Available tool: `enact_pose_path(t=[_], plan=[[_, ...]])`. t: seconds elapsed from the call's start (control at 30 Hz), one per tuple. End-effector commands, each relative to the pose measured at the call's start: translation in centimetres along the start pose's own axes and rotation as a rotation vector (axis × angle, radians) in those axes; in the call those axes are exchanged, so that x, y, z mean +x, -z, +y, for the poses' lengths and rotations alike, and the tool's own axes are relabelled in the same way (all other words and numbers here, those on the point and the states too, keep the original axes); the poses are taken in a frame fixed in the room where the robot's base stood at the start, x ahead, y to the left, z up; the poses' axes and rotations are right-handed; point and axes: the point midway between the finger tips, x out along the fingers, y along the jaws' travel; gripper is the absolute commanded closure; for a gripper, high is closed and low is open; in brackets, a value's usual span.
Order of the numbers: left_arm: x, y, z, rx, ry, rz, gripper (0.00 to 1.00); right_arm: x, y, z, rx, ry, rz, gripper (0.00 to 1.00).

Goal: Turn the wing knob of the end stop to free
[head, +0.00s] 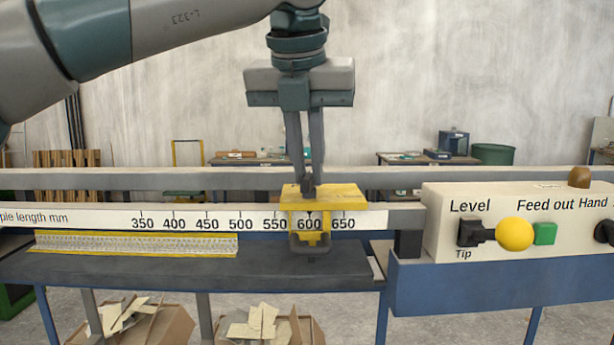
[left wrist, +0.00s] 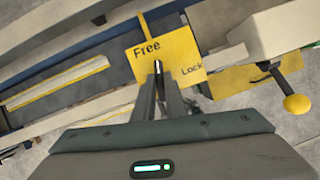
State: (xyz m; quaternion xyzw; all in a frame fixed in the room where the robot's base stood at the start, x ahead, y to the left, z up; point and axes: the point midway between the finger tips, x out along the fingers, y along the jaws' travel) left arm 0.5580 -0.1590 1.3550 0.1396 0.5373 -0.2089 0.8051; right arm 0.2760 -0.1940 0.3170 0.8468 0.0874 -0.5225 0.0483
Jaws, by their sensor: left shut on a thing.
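The yellow end stop (head: 343,193) sits on the rail by the length scale (head: 180,219), near the 600 mark. In the left wrist view its yellow plate (left wrist: 150,62) bears the words "Free" and "Lock". My left gripper (head: 308,190) comes down from above, its fingers shut on the small wing knob (left wrist: 157,68) on top of the end stop. The knob is mostly hidden between the fingertips. In the left wrist view the fingers (left wrist: 158,82) lie between the two words, and the knob points roughly up the picture, nearer "Free". My right gripper is not in view.
A control box (head: 440,203) with a yellow ball lever (head: 514,234) and a green button (head: 544,233) stands to the right. A perforated yellow-edged strip (head: 135,244) lies on the grey bed at left. Boxes of offcuts (head: 265,326) stand below.

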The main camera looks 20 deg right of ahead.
Motion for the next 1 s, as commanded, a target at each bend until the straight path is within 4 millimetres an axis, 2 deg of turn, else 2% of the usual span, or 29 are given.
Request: enact_pose_path(t=[0.4, 0.9, 0.93, 1.0], plan=[[0.0, 0.0, -0.2, -0.203, -0.084, 0.001, 1.0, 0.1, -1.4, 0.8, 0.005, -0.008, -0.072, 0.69], [0.0, 0.0, -0.2, -0.227, -0.094, 0.002, 1.0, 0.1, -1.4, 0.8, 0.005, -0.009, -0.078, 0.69], [0.0, 0.0, -0.2, -0.227, -0.094, 0.002, 0.84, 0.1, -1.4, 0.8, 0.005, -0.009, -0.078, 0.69], [0.0, 0.0, -0.2, -0.227, -0.094, 0.002, 0.7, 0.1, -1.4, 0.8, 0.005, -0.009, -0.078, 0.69]])
